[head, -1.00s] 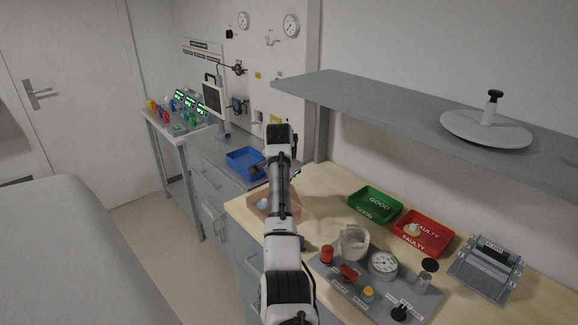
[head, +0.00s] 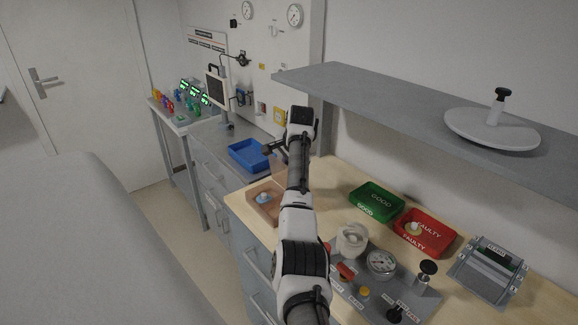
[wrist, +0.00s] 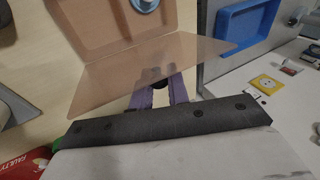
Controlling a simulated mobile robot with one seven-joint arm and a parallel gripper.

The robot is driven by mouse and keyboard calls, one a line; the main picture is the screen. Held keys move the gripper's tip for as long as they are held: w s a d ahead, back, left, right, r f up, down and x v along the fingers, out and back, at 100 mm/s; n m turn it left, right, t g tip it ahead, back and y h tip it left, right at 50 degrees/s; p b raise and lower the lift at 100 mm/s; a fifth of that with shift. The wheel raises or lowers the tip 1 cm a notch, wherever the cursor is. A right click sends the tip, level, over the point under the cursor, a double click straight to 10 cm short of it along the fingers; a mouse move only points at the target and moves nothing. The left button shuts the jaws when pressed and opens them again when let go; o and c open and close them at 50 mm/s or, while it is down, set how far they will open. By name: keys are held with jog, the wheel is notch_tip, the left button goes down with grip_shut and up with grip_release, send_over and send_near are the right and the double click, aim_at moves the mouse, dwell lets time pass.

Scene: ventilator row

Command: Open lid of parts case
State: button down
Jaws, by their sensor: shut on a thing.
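The parts case (head: 252,207) is a tan, shallow box at the left end of the wooden bench, and its interior shows. A round whitish-blue part (head: 263,198) lies inside. The translucent brownish lid (head: 279,172) stands raised at the case's far side. In the wrist view the lid (wrist: 140,72) is a see-through panel beside the open case (wrist: 95,25). My gripper (wrist: 160,88), with purple fingers, is shut on the lid's edge. In the head view my arm partly hides the lid and the fingertips.
A blue tray (head: 246,163) is on the grey cabinet beyond the case. Green (head: 376,212) and red (head: 409,249) trays and a panel with a gauge (head: 381,263) occupy the bench to the right. A grey shelf (head: 400,105) overhangs the bench.

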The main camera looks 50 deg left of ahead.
jog(key=c, duration=1.5)
grip_release()
jog(key=shift+o, duration=0.2)
jog(key=b+v, duration=0.4)
jog(key=v, duration=0.9)
jog(key=shift+r, duration=0.35)
jog(key=shift+s+d, duration=0.1)
jog(key=shift+d, duration=0.05)
